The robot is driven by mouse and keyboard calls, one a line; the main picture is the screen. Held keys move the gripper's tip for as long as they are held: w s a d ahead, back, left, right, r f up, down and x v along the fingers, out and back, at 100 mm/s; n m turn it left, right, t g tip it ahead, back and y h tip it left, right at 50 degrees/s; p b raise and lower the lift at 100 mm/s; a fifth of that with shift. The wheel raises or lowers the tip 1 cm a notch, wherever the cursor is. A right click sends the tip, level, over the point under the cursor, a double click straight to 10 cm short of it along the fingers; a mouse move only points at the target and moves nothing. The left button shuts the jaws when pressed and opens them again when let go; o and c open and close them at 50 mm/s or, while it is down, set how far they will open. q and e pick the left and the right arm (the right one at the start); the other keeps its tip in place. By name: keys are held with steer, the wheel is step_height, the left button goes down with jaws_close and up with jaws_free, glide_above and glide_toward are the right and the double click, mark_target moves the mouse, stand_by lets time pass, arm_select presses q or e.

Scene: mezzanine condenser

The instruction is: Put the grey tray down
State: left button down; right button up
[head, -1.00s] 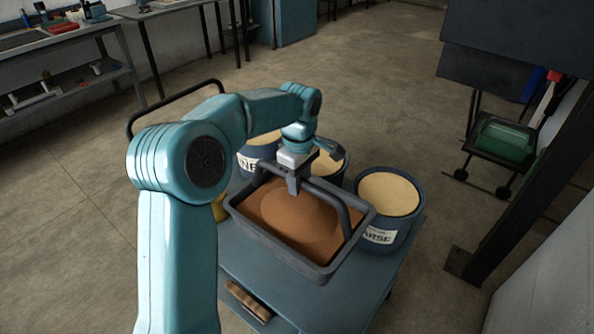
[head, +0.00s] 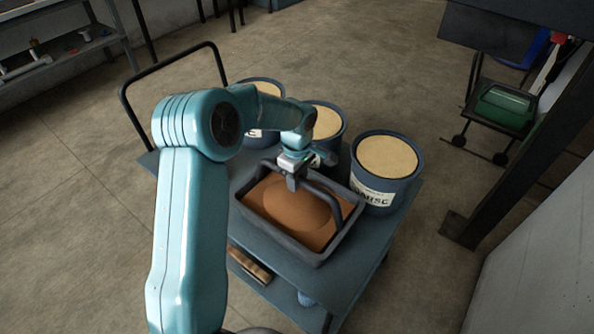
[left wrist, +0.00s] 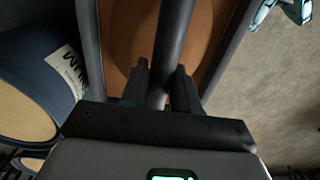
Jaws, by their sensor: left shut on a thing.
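The grey tray (head: 278,237) is a shallow rectangular box with a dark arched handle (head: 329,197), filled with brown granular material (head: 290,205). It looks level, over the blue cart top (head: 340,268) in front of the buckets. I cannot tell whether its underside touches the cart. My left gripper (head: 292,183) is shut on the handle from above. In the left wrist view, its two fingers (left wrist: 160,80) sit either side of the handle bar (left wrist: 175,30). My right gripper is not in view.
Blue buckets with tan contents stand along the cart's back: a right one (head: 387,165), a middle one (head: 324,118) and a left one (head: 262,88). The cart's push handle (head: 125,100) rises at left. A green container (head: 505,108) and dark post (head: 510,155) are at right.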

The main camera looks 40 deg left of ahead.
arm_select(q)
steer(key=shift+r, duration=0.1)
steer(key=c, duration=1.3)
jaws_free()
steer(key=shift+s+f, duration=0.1)
steer(key=shift+f, duration=0.15)
steer(key=o, duration=0.5)
steer(key=shift+d, duration=0.1)
steer(key=shift+c, duration=0.2)
steer(key=shift+r, duration=0.1)
step_height(320, 180, up, 12)
